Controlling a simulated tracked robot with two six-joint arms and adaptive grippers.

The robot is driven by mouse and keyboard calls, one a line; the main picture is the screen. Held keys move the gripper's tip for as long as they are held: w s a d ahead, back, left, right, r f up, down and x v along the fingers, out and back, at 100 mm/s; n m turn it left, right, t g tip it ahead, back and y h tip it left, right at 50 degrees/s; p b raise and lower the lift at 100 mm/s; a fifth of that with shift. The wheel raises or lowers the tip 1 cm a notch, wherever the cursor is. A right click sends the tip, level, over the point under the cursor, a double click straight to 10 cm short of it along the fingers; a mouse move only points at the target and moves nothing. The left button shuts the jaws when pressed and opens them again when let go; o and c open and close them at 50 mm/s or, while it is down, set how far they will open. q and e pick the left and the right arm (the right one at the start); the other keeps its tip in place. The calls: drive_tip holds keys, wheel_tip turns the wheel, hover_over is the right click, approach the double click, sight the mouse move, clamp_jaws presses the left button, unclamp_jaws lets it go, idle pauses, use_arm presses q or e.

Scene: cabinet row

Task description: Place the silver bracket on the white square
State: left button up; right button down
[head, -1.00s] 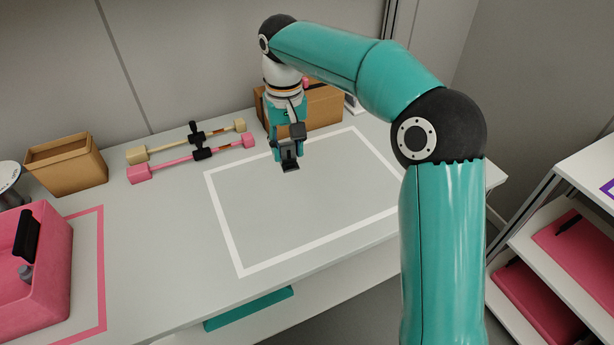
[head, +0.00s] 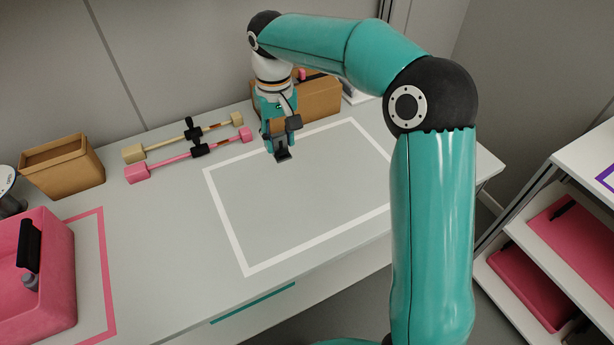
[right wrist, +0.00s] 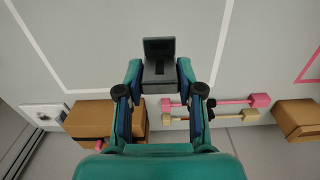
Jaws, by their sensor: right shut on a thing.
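The silver bracket shows as a dark grey angled piece (right wrist: 160,58) in the right wrist view. It also shows small and dark in the head view (head: 283,154). My right gripper (head: 280,143) is shut on it, with one finger on either side of it in the right wrist view. The white square is a white outline (head: 238,250) on the grey worktop. The gripper and bracket appear over its back left part, seemingly above the surface; the exact height cannot be told. My left gripper is in neither view.
Behind the square stand a cardboard box (head: 318,98) and a pink and a cream bar tool (head: 170,163). An open brown box (head: 62,168) and a pink bin (head: 45,290) are at left. A shelf with pink trays (head: 570,240) is at right. The square's inside looks clear.

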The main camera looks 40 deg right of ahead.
wheel_tip(320, 180, down, 20)
drive_tip(key=shift+f, duration=0.1)
idle(0.5)
drive_tip(key=shift+f, duration=0.1)
drive_tip(key=c, duration=0.7)
unclamp_jaws()
wheel_tip(320, 180, up, 12)
drive_tip(key=shift+r, duration=0.2)
drive_tip(key=shift+s+f, duration=0.1)
drive_tip(key=shift+s, duration=0.05)
